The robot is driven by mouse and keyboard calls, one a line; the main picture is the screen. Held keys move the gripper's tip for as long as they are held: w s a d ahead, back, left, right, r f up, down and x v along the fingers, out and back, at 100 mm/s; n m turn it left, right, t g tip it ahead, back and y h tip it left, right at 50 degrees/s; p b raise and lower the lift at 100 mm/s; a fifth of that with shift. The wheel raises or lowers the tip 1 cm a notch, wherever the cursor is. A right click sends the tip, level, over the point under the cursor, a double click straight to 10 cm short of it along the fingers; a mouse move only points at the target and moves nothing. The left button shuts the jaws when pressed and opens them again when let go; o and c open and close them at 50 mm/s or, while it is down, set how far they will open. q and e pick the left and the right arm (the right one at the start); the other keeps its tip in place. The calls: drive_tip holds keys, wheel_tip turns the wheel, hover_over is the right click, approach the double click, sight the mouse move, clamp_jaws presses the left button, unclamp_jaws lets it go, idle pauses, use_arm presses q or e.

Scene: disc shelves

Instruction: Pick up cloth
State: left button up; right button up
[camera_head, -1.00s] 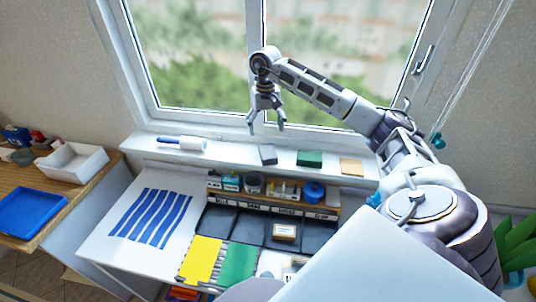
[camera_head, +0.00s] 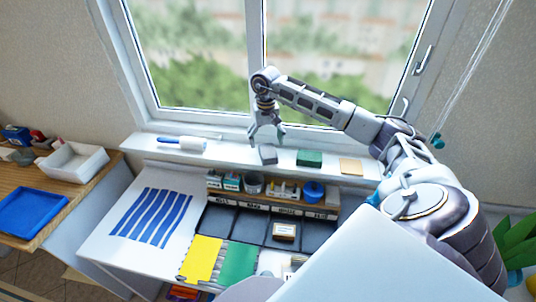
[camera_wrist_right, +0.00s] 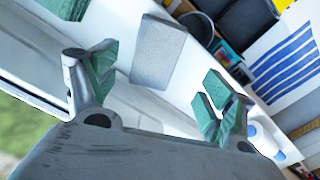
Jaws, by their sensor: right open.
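A small grey block-like piece (camera_head: 268,155), which may be a folded cloth, lies on the white windowsill. In the right wrist view the grey piece (camera_wrist_right: 158,52) has a flat, rough-textured face and shows beyond and between the fingers. My right gripper (camera_head: 266,137) points down just above it, open and empty. In the right wrist view the two green-padded fingers of the right gripper (camera_wrist_right: 157,80) are spread wide, apart from the piece. A green piece (camera_head: 309,158) and a tan piece (camera_head: 351,166) lie to its right on the sill. My left gripper is not in view.
A white roller with a blue handle (camera_head: 182,143) lies at the sill's left. The window (camera_head: 200,50) stands close behind. Below are a striped blue-and-white sheet (camera_head: 152,217), a row of small containers (camera_head: 253,184) and yellow (camera_head: 201,258) and green (camera_head: 238,264) sheets.

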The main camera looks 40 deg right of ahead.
sight(268, 150)
drive_tip(key=shift+f, duration=0.1)
drive_tip(key=shift+s+d+f+p, duration=0.15)
drive_tip(key=shift+f+p, duration=0.15)
drive_tip(key=shift+f, duration=0.4)
drive_tip(key=shift+s+d+f+p, duration=0.15)
drive_tip(key=shift+f+p, duration=0.1)
drive_tip(key=shift+f, duration=0.45)
drive_tip(key=shift+w+f, duration=0.15)
drive_tip(key=shift+f, duration=0.95)
drive_tip(key=c, duration=1.1)
drive_tip(key=shift+r, duration=0.15)
drive_tip(key=shift+r+b, duration=0.6)
drive_tip(key=shift+r, duration=4.3)
